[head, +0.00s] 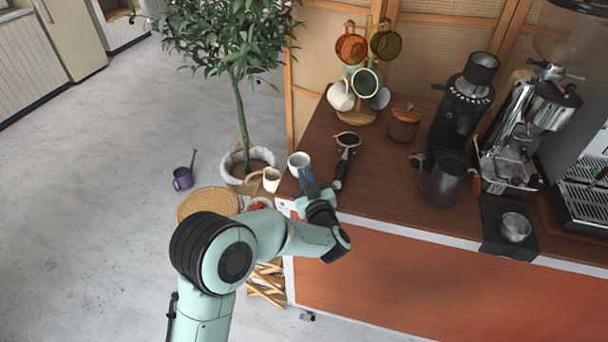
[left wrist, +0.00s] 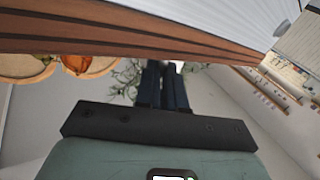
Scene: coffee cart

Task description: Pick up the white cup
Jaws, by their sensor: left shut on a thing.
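The white cup (head: 299,160) is upright at the left end of the wooden counter in the head view, with its open top showing. My left gripper (head: 306,177) reaches it from the near side and is shut on its near side. In the left wrist view the two dark fingers (left wrist: 164,85) are close together, with only a sliver of white near their tips. I cannot tell whether the cup touches the counter or is slightly above it. My right gripper is not in view.
A portafilter (head: 347,142) lies just right of the cup. A mug stand (head: 356,116), wooden-lidded jar (head: 404,125), grinder (head: 458,115), dark pitcher (head: 445,181) and espresso machine (head: 515,140) stand farther right.

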